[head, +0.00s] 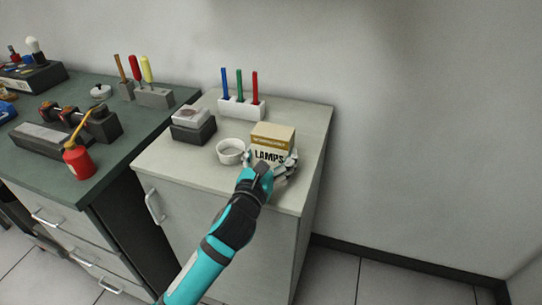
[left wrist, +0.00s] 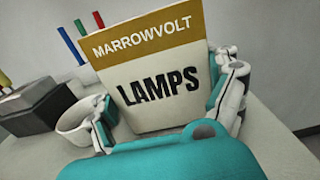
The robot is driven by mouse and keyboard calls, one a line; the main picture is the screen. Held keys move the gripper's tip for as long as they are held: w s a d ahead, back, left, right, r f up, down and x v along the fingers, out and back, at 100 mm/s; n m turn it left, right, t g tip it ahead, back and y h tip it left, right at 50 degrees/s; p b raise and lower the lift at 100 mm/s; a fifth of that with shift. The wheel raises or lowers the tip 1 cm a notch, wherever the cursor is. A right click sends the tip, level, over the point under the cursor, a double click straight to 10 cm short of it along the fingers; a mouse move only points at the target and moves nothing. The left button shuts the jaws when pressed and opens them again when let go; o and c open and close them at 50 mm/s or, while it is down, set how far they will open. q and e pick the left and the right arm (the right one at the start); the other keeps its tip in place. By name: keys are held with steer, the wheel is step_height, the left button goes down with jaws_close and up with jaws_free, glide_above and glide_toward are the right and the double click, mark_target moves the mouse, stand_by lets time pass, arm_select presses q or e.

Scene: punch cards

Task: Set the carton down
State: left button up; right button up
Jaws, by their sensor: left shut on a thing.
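The carton (head: 272,140) is a cream box with a gold-brown band and the word LAMPS. It is upright over the front right part of the pale cabinet top in the head view. My left gripper (head: 270,163) is shut on it, with a finger at each side. In the left wrist view the carton (left wrist: 155,80) fills the middle, between the fingers of the gripper (left wrist: 172,110). My right gripper is not in view.
A white round bowl (head: 231,152) stands just left of the carton. A white holder (head: 241,108) with blue, green and red markers is behind it. A dark block with a pale top (head: 193,122) is further left. The cabinet top's right side (head: 312,125) is clear.

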arm_select(q)
steer(key=shift+f, duration=0.15)
steer(key=o, duration=1.1)
steer(key=shift+c, duration=0.2)
steer(key=v, duration=1.2)
